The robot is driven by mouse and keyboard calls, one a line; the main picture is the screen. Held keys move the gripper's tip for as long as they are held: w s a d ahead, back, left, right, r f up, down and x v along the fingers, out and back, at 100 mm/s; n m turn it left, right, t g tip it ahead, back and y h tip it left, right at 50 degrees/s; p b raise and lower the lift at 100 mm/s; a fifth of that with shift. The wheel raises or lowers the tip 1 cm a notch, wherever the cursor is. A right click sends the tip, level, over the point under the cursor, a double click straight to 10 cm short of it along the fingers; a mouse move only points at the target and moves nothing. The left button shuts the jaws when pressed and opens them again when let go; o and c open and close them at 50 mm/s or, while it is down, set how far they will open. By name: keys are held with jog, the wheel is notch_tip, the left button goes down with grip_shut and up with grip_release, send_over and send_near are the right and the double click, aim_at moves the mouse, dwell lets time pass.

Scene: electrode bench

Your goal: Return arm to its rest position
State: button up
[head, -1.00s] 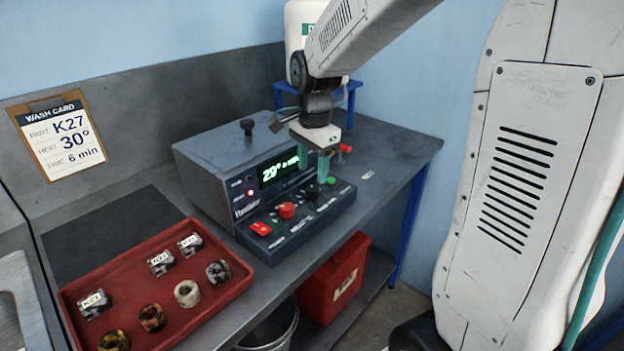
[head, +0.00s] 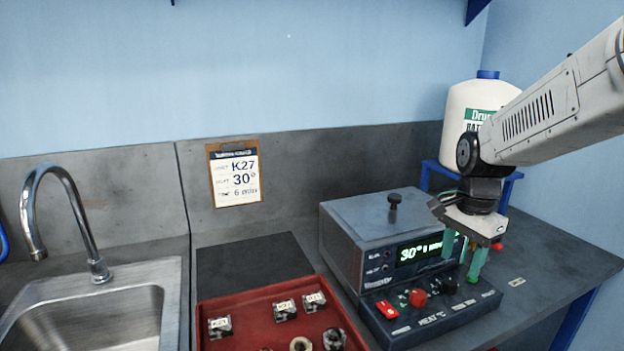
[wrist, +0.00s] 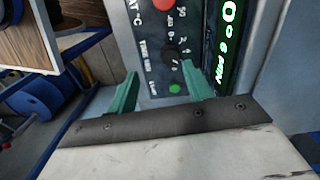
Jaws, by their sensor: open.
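My gripper (head: 464,262) hangs from my arm in front of the right part of the bath unit (head: 352,245), above its control panel. Its two green fingers are apart with nothing between them. In the wrist view my gripper (wrist: 165,95) points at the panel's end, with a green button (wrist: 175,88) and a black knob (wrist: 170,54) just beyond the fingertips. The unit's green display (head: 420,250) reads 30° and a time that is partly hard to read. A red switch (head: 387,310) and a red knob (head: 418,298) sit on the panel.
A red tray (head: 255,330) with several labelled parts lies front left of the unit. A sink (head: 110,310) with a tap (head: 85,225) is at left. A white jug (head: 468,120) on a blue stand is behind my gripper. A wash card (head: 236,178) leans at the back.

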jog(key=s+a+r+n, duration=0.2)
jog(key=s+n, duration=0.4)
jog(key=s, duration=0.5)
jog(key=s+a+r+n+t, duration=0.1)
jog(key=s+a+r+n, duration=0.1)
jog(key=s+n, duration=0.5)
jog(key=s+a, duration=0.1)
jog(key=s, duration=0.4)
jog(key=shift+s+a+r+t, duration=0.2)
jog(key=shift+s+r+t, duration=0.1)
dwell(0.6)
